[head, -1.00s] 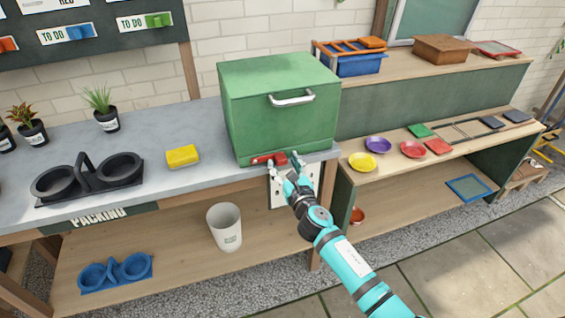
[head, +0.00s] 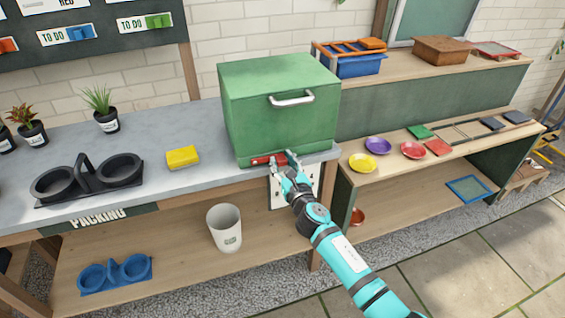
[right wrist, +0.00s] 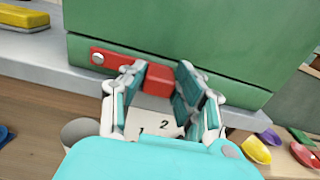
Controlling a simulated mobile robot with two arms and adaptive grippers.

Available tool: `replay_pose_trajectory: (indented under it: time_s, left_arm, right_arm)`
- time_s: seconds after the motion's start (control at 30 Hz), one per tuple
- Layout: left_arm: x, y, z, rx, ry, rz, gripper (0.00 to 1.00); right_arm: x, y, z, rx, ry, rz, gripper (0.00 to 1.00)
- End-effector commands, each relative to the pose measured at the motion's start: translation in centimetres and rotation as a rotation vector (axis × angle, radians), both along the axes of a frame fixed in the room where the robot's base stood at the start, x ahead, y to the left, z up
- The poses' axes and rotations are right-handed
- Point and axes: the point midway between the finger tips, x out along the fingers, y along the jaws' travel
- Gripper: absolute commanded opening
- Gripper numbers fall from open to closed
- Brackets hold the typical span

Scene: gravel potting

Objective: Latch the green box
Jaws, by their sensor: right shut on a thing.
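The green box (head: 280,125) stands on the grey bench top near its right end, lid down, with a silver handle on its front. A red latch bar (head: 264,160) runs along the lower front of the box. In the right wrist view the red bar (right wrist: 112,61) has a round pivot at its left end and a red block (right wrist: 158,80) at its right. My right gripper (head: 281,163) is shut on that block, one finger on each side. The fingers hide part of the bar. My left gripper is not in view.
A yellow sponge (head: 183,157) and a black double pot holder (head: 88,179) are on the bench to the left. A white bin (head: 225,228) stands on the shelf below. Coloured saucers (head: 378,145) lie on the lower bench to the right.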

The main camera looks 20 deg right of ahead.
Motion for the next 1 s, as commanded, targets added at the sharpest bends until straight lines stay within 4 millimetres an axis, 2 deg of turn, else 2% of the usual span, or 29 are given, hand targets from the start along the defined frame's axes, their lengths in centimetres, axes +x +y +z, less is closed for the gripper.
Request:
replay_pose_trajectory:
  time_s: [0.27, 0.47, 0.67, 1.0]
  left_arm:
    - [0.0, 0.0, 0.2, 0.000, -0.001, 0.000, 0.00]
    - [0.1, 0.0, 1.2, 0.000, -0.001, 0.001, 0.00]
    - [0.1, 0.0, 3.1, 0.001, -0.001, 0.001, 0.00]
    - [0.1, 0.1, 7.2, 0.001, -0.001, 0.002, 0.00]
  right_arm:
    - [0.0, 0.0, 0.2, -0.014, 0.001, 0.000, 0.00]
    - [0.0, 0.0, 0.9, -0.087, -0.002, 0.001, 0.00]
    - [0.0, 0.3, 2.2, -0.232, -0.007, 0.001, 0.00]
    - [0.0, 1.3, 4.4, -0.551, -0.019, 0.001, 0.00]
